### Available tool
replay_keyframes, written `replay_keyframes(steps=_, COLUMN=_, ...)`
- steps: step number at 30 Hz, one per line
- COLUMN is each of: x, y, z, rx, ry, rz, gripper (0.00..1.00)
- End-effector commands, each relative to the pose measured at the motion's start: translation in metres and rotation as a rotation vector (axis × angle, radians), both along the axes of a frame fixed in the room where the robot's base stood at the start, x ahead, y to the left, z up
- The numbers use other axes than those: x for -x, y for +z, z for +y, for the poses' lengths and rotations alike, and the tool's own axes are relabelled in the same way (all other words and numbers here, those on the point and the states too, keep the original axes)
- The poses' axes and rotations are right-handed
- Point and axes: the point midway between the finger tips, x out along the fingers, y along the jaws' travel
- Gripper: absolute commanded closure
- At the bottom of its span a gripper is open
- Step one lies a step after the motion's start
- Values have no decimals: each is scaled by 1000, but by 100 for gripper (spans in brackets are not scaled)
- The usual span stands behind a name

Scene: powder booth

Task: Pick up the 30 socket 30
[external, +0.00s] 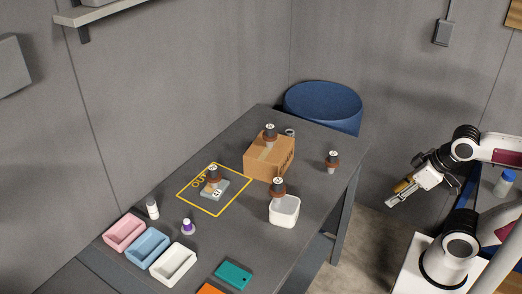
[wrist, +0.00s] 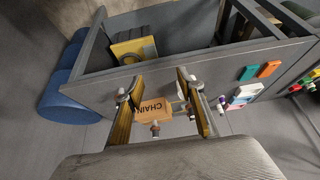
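The white tub (external: 284,214) is in front. Pink (external: 124,233), blue (external: 148,248) and white (external: 173,265) bins line the near left. A blue barrel (external: 322,103) stands behind the table.

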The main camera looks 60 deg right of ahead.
Motion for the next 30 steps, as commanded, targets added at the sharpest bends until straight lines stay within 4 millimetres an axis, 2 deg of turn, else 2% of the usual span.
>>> replay_keyframes(steps=4, x=0, y=0, z=0, rx=0, ry=0, rz=0, gripper=62)
replay_keyframes(steps=6, x=0, y=0, z=0, rx=0, ry=0, rz=0, gripper=53)
replay_keyframes(steps=20, x=-6, y=2, z=-3, rx=5, ry=-8, rz=-6, gripper=53)
replay_keyframes(steps=26, x=-31, y=8, z=-15, rx=28, ry=-40, rz=-36, gripper=53)
replay_keyframes(steps=30, x=-61, y=16, z=-31, rx=53, ry=-75, rz=-73, gripper=53)
